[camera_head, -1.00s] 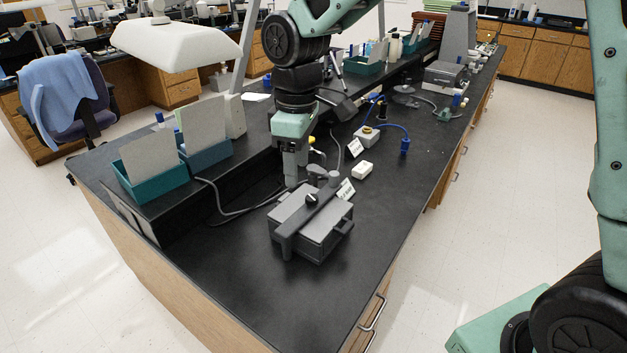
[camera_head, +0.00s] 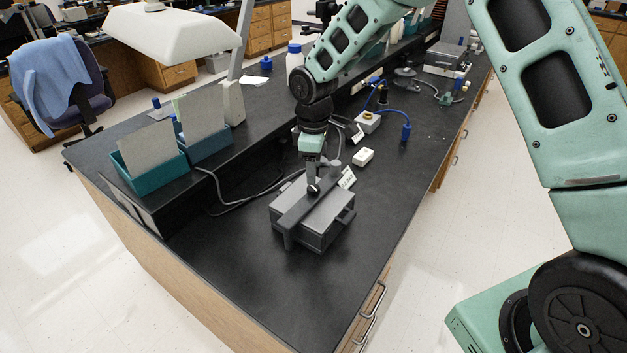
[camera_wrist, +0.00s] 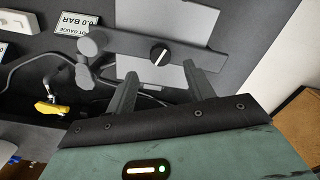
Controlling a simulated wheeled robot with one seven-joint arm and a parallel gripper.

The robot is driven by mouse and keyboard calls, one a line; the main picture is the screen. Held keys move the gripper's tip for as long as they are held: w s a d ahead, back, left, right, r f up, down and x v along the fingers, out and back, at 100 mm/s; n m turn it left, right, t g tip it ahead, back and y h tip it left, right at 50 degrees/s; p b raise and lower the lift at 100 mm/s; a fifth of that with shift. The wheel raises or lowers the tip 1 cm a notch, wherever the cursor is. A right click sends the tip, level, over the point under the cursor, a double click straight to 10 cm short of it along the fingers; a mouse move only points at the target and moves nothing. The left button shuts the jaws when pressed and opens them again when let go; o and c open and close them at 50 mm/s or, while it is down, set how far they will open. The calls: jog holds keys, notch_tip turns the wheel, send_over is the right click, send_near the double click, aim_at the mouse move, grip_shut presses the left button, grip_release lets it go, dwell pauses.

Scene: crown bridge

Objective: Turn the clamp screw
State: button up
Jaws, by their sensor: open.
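The clamp screw (camera_wrist: 159,55) shows in the wrist view as a round black knob with a white line, on a dark grey clamp bar (camera_wrist: 200,56). The bar lies across a light grey box (camera_wrist: 180,22), which also shows on the bench in the head view (camera_head: 325,222). My gripper (camera_wrist: 161,80) is open and empty; its two fingers are spread with the knob beyond the gap between them. In the head view my gripper (camera_head: 313,182) points down right by the knob (camera_head: 313,189). I cannot tell whether it touches.
A grey lobed handle (camera_wrist: 84,46) is at the bar's end, near a gauge label (camera_wrist: 78,16). A yellow-topped part (camera_wrist: 50,108) and cables lie nearby. A white block (camera_head: 363,157) stands behind the box. The black bench top (camera_head: 270,290) is clear in front.

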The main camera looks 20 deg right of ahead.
aim_at(313, 187)
notch_tip(313, 187, down, 6)
jog(key=shift+r+p, duration=0.15)
jog(key=shift+p, duration=0.2)
jog(key=c, duration=1)
